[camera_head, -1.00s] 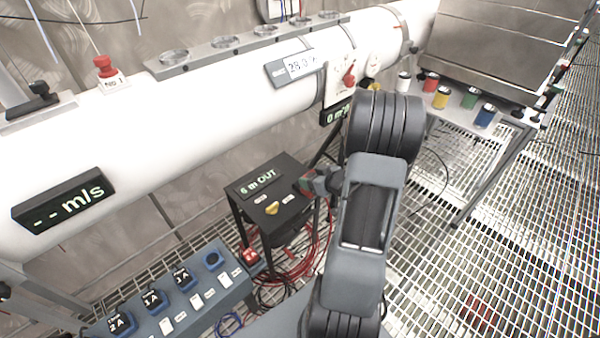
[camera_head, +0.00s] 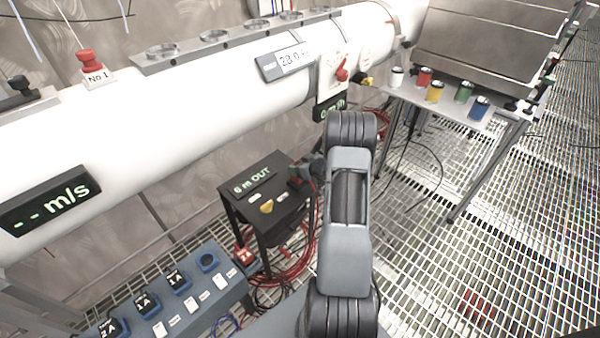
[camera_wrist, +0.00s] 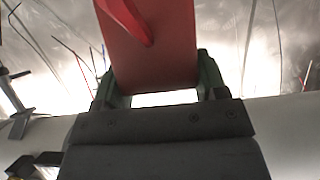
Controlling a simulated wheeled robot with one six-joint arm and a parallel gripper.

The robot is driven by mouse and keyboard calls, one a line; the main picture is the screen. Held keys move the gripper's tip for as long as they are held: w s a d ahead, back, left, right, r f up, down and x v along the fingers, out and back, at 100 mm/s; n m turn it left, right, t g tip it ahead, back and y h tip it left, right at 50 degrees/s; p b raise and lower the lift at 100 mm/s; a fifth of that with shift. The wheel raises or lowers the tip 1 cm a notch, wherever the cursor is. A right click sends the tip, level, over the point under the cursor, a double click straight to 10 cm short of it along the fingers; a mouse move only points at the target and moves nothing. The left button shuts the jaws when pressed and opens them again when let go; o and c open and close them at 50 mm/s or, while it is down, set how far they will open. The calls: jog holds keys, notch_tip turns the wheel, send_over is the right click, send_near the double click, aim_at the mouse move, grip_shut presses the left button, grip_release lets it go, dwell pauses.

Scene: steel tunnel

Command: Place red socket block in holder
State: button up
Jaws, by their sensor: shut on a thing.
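My gripper (camera_wrist: 157,82) is shut on a red block (camera_wrist: 172,50), which fills the top middle of the wrist view between the two greenish fingers. A curved red piece crosses the block's face. In the head view my gripper (camera_head: 305,172) is partly hidden by my arm and shows beside the right edge of a black table. A blue-grey box (camera_head: 190,305) at the lower left carries several dark blocks and a round blue socket. I cannot tell which thing is the holder.
The black table (camera_head: 262,205) bears a "6 m OUT" display and a yellow knob. A white pipe (camera_head: 180,120) with a rail of rings runs behind it. Several coloured jars stand on a shelf (camera_head: 405,95) at the right. Red cables hang under the table. Grating floor lies open at right.

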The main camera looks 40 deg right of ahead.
jog(key=shift+w+f, duration=0.1)
jog(key=shift+f, duration=1.55)
jog(key=shift+b, duration=0.3)
jog(key=shift+f, duration=0.2)
jog(key=o, duration=1.1)
jog(key=shift+c, duration=0.2)
